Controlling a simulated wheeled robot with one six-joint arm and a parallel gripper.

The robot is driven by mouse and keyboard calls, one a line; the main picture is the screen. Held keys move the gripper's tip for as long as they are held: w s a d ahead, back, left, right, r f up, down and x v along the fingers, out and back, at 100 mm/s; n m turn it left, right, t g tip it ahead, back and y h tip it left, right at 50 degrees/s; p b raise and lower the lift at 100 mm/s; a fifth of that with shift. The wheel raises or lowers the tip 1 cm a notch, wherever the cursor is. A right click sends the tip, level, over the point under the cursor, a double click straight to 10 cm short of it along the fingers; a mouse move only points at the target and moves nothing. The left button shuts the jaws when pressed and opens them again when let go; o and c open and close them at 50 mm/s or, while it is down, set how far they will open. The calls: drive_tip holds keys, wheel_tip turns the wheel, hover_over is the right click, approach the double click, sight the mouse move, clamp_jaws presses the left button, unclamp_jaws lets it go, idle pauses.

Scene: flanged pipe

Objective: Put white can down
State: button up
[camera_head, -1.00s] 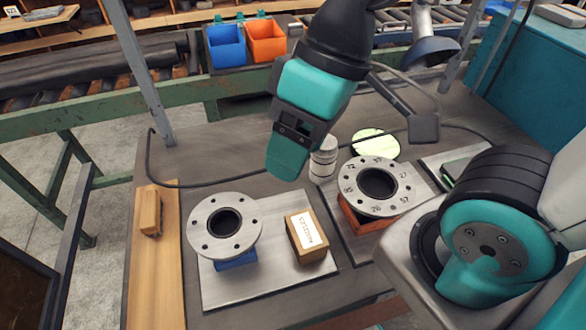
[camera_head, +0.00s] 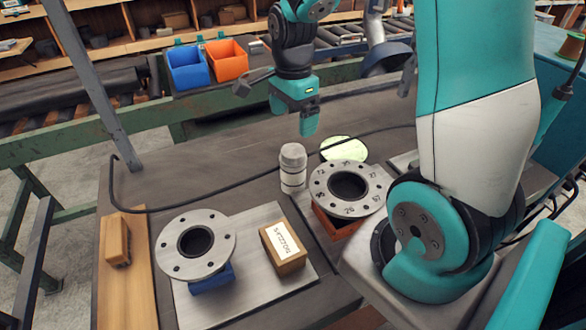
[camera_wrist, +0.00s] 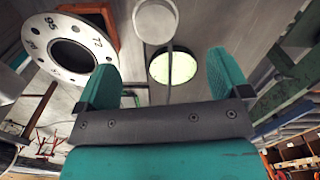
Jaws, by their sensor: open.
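The white can (camera_head: 292,168) stands upright on the grey bench in the head view, left of the numbered flange. It also shows in the wrist view (camera_wrist: 155,22), seen end-on beyond the fingers. My gripper (camera_head: 309,118) is up and behind the can in the head view, apart from it. In the wrist view my gripper (camera_wrist: 160,80) has its two teal fingers spread wide with nothing between them.
A numbered flange (camera_head: 322,186) on an orange block stands right of the can. A plain flange (camera_head: 170,245) on a blue block and a labelled box (camera_head: 284,247) are in front. A pale green disc (camera_head: 343,149) and a black cable (camera_head: 225,192) lie behind the can.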

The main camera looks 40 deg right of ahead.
sight(293, 148)
wheel_tip(293, 148, down, 7)
drive_tip(key=shift+f, duration=0.1)
drive_tip(key=shift+s+a+f+p, duration=0.15)
drive_tip(key=shift+f+p, duration=0.25)
drive_tip(key=shift+f, duration=0.9)
drive_tip(key=shift+s+f+p, duration=0.15)
drive_tip(key=shift+f+p, duration=0.2)
drive_tip(key=shift+f, duration=0.95)
drive_tip(key=c, duration=1.3)
wheel_tip(293, 148, up, 20)
drive_tip(key=shift+b, duration=0.4)
